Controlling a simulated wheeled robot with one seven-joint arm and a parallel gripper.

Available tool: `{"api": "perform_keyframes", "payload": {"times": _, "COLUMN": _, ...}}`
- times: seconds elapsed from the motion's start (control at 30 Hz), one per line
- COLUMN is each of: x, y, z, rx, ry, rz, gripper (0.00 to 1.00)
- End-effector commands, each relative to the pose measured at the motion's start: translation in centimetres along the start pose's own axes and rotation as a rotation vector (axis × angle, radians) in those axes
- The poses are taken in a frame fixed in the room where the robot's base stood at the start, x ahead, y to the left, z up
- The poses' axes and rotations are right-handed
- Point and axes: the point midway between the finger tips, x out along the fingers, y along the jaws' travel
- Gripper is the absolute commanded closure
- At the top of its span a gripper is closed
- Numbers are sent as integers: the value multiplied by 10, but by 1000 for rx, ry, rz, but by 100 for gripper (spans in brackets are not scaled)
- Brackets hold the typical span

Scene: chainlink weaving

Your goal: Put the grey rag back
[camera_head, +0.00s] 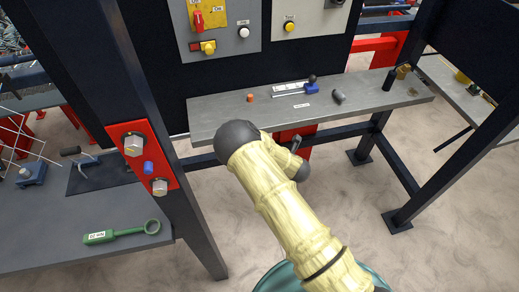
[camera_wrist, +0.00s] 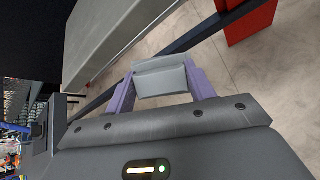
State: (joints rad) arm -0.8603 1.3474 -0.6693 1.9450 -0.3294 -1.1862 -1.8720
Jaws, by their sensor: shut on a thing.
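The grey rag (camera_wrist: 162,80) looks like a small folded light-grey pad in the wrist view. My gripper (camera_wrist: 160,84) is shut on it, with a purple finger on each side. The rag is held in the air, with the pale floor behind it and a grey shelf edge to the upper left. In the head view my arm reaches forward in front of the grey shelf (camera_head: 222,111). The gripper and rag are mostly hidden there behind my arm, so I cannot make out the rag in that view.
The shelf holds an orange cylinder (camera_head: 250,97), a blue tool with a black knob (camera_head: 312,88), a dark grey cylinder (camera_head: 339,97) and a black bottle (camera_head: 389,80). A dark post (camera_head: 110,100) stands left. A green wrench (camera_head: 120,233) lies on the left bench.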

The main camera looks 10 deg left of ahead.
Motion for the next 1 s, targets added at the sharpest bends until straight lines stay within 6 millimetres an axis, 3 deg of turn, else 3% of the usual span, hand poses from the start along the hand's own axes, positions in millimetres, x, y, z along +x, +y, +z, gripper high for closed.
{"api": "perform_keyframes", "payload": {"times": 0.23, "x": -11, "y": -42, "z": 24, "rx": 236, "ry": -144, "rz": -362, "gripper": 71}}
{"api": "perform_keyframes", "payload": {"times": 0.5, "x": -31, "y": -73, "z": 32, "rx": 473, "ry": -264, "rz": -668, "gripper": 71}}
{"api": "perform_keyframes", "payload": {"times": 1.0, "x": -72, "y": -100, "z": 9, "rx": 965, "ry": -477, "rz": -1194, "gripper": 71}}
